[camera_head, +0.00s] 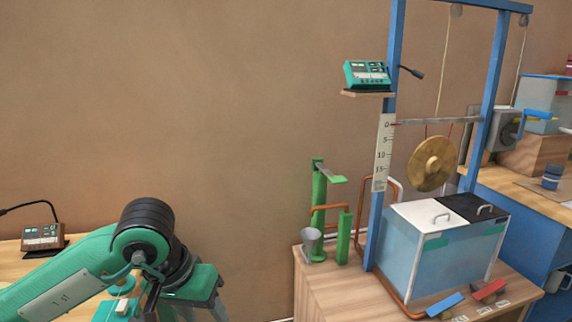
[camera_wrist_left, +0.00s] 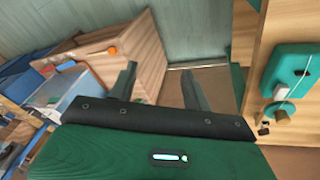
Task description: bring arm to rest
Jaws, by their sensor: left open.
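My left arm (camera_head: 60,285) is green with a black wrist joint and comes in from the lower left of the head view. It bends down at the wrist, and its gripper end runs toward the bottom edge, where the fingers cannot be made out. In the left wrist view my left gripper (camera_wrist_left: 161,86) shows two dark fingers spread apart with nothing between them. Beyond the fingers are a wooden stand side and the floor. My right arm and gripper are in neither view.
A wooden stand (camera_head: 330,285) holds a blue frame (camera_head: 384,150) with a hanging gong (camera_head: 431,164) above a water tank (camera_head: 425,255). A brown device (camera_head: 43,237) with a microphone sits on the left table. A gap separates my left wrist from the stand.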

